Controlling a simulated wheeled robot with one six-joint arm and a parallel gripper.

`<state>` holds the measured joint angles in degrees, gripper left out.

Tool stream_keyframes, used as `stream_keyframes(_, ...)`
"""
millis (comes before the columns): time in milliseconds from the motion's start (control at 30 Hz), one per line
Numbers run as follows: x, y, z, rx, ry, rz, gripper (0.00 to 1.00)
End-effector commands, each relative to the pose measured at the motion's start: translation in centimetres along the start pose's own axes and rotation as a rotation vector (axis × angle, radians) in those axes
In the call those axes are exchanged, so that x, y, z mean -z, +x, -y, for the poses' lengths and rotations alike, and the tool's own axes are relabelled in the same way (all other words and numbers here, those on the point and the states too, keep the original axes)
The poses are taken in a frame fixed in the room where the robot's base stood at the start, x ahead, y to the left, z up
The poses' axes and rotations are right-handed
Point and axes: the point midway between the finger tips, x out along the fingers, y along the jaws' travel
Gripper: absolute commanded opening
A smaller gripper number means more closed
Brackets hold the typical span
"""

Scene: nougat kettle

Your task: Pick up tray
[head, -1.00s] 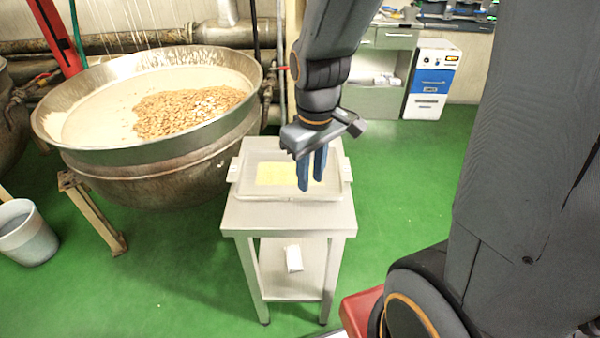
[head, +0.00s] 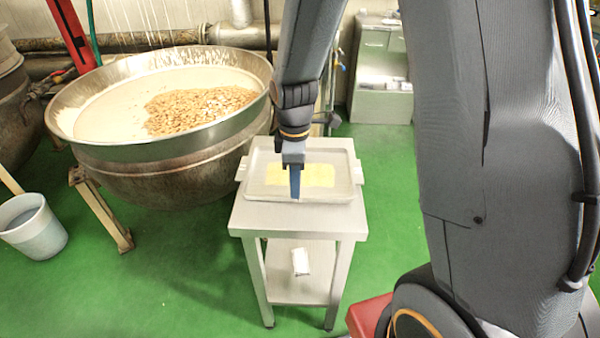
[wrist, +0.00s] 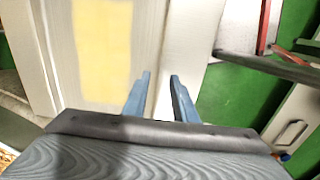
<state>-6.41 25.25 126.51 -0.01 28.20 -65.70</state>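The tray (head: 330,193) is pale, shallow and rectangular, with a handle tab at each short side and a yellow sheet or patch on its floor. It lies flat on a small steel table (head: 290,215). My gripper (head: 295,197) points down over the near part of the tray in the head view. In the wrist view my gripper (wrist: 160,90) shows two blue fingers apart with a gap between them, near the tray's rim (wrist: 150,60). Nothing is clearly held. Whether the fingers straddle the rim or hover above it is unclear.
A large kettle (head: 120,170) with nuts in a pale mass stands just left of the table. A grey bucket (head: 35,230) is on the floor at far left. A small white object (head: 300,262) lies on the table's lower shelf.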

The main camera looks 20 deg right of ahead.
Motion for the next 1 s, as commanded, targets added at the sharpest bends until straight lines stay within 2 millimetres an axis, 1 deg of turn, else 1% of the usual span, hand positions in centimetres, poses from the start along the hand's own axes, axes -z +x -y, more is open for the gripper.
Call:
stream_keyframes(200,0.0,2.6,0.0,0.003,0.001,0.001,0.25)
stream_keyframes(300,0.0,3.3,0.0,0.002,0.001,0.001,0.25)
stream_keyframes(567,0.0,3.5,-0.1,0.0,0.001,0.0,0.25)
stream_keyframes(600,0.0,3.5,-0.1,0.0,0.001,0.0,0.23)
stream_keyframes(733,0.0,3.5,-0.1,0.0,0.001,0.0,0.01)
stream_keyframes(767,0.0,3.5,-0.1,0.0,0.001,0.0,0.0)
stream_keyframes(1000,0.0,3.5,-0.1,0.001,0.001,0.0,0.0)
